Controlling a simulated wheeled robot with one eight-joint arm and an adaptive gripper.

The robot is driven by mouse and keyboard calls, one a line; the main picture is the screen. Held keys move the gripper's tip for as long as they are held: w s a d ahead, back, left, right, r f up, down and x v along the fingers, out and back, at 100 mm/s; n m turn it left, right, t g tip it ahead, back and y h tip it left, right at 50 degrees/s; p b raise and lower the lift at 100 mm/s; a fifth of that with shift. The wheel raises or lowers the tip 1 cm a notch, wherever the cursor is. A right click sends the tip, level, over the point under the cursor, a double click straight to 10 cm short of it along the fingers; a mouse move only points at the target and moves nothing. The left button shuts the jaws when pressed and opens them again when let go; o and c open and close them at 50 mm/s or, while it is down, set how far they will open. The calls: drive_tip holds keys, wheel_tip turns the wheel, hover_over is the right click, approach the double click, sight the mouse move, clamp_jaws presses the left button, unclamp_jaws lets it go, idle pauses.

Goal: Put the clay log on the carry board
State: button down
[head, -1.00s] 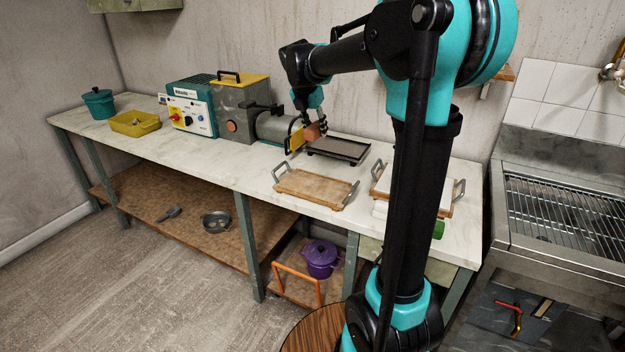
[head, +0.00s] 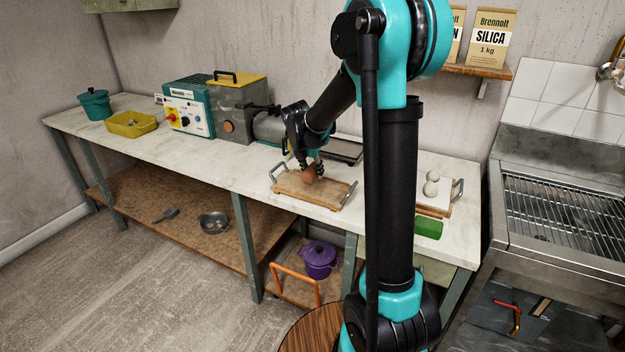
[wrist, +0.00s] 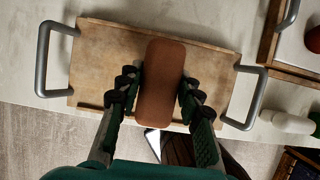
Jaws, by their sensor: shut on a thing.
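The clay log (wrist: 162,82) is a reddish-brown block with rounded ends. My gripper (wrist: 160,88) is shut on it, with one finger at each long side. In the head view the clay log (head: 310,174) hangs below my gripper (head: 312,165) over the carry board. The carry board (head: 290,187) is a wooden board with a grey handle at each end, lying on the bench. In the wrist view the carry board (wrist: 100,60) lies behind the log, which is over its middle. I cannot tell whether the log touches the board.
A grey machine (head: 236,108) and a dark tray (head: 343,150) stand behind the board. To the right is another handled board (head: 432,210) with pale round pieces (head: 431,184), beside a green thing (head: 428,228). The bench's front edge (head: 270,203) runs close to the carry board.

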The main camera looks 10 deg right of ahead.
drive_tip(key=shift+f, duration=1.8)
drive_tip(key=shift+f, duration=0.1)
drive_tip(key=c, duration=1)
unclamp_jaws()
drive_tip(key=v, duration=1.2)
drive_tip(key=s+d+f+m+y, duration=0.1)
drive_tip(key=s+f+m, duration=0.3)
drive_tip(key=s+m, duration=0.5)
drive_tip(key=s+d+f+m+y, duration=0.1)
drive_tip(key=s+d+f+m, duration=0.2)
drive_tip(key=s+f+m, duration=0.2)
drive_tip(key=s+d+f+m, duration=0.2)
drive_tip(key=s+f+m, duration=0.2)
drive_tip(key=s+m, duration=0.8)
drive_tip(key=shift+s+d+f+m+y, duration=0.15)
drive_tip(key=shift+d+f+m+y, duration=0.05)
drive_tip(key=shift+m, duration=0.5)
drive_tip(key=shift+s+d+f+m+y, duration=0.15)
drive_tip(key=shift+d+f+m+y, duration=0.05)
drive_tip(key=shift+m, duration=0.5)
